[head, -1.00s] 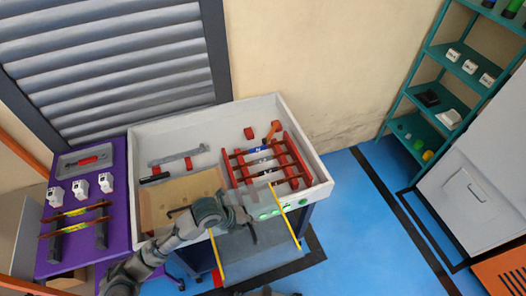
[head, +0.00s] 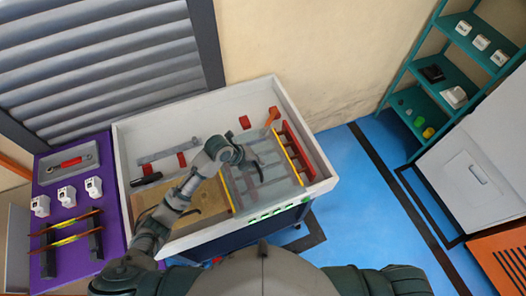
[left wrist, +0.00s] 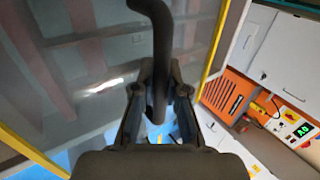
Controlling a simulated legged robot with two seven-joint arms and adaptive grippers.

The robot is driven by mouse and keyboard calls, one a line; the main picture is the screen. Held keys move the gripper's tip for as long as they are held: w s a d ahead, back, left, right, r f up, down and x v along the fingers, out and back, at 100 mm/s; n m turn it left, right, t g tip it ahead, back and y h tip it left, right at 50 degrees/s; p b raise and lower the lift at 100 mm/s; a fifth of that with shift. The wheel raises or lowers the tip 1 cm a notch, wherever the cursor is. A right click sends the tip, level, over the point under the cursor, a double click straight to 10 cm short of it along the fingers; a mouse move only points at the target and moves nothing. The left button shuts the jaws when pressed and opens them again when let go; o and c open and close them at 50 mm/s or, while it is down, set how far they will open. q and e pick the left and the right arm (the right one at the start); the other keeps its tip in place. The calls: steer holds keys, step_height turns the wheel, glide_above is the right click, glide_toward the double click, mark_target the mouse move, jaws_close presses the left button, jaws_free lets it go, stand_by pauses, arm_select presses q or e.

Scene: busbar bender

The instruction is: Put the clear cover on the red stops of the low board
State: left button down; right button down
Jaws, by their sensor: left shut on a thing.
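The clear cover (head: 265,182) is a see-through panel with yellow strips along two edges. My left gripper (head: 240,158) is shut on its dark handle (left wrist: 160,55), which stands between the fingers in the left wrist view. In the head view the cover overlies the low board's busbars, which show dimly through it. A red stop rail (head: 298,152) shows just right of the cover's right yellow strip. The other rail is blurred behind the panel. I cannot tell whether the cover touches the stops or hovers above them. My right gripper is out of view.
The white-walled bench (head: 150,112) surrounds the board, with a tan board (head: 205,200) at left and small red blocks (head: 245,122) behind. A purple table (head: 110,200) stands left, a teal shelf (head: 440,85) right. Open blue floor lies right of the bench.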

mark_target(263, 152)
arm_select(q)
steer(key=w+d, duration=0.1)
steer(key=w, duration=0.1)
steer(key=w+d, duration=0.1)
steer(key=w, duration=0.1)
steer(key=w+d, duration=0.1)
steer(key=w, duration=0.1)
steer(key=shift+d+f, duration=0.25)
steer(key=shift+w+d, duration=0.2)
steer(key=shift+d, duration=0.1)
steer(key=shift+d+f, duration=0.15)
steer(key=f, duration=0.1)
steer(key=a+f, duration=0.1)
steer(key=f, duration=0.1)
steer(key=shift+p, duration=0.3)
steer(key=shift+a+f, duration=0.2)
steer(key=shift+a, duration=0.1)
steer(key=shift+d+f, duration=0.25)
steer(key=c, duration=1.6)
jaws_free()
steer(key=shift+d+f, duration=0.1)
steer(key=shift+d, duration=0.05)
steer(key=shift+c, duration=0.2)
steer(key=o, duration=0.4)
steer(key=shift+d, duration=0.15)
steer(key=shift+o, duration=0.2)
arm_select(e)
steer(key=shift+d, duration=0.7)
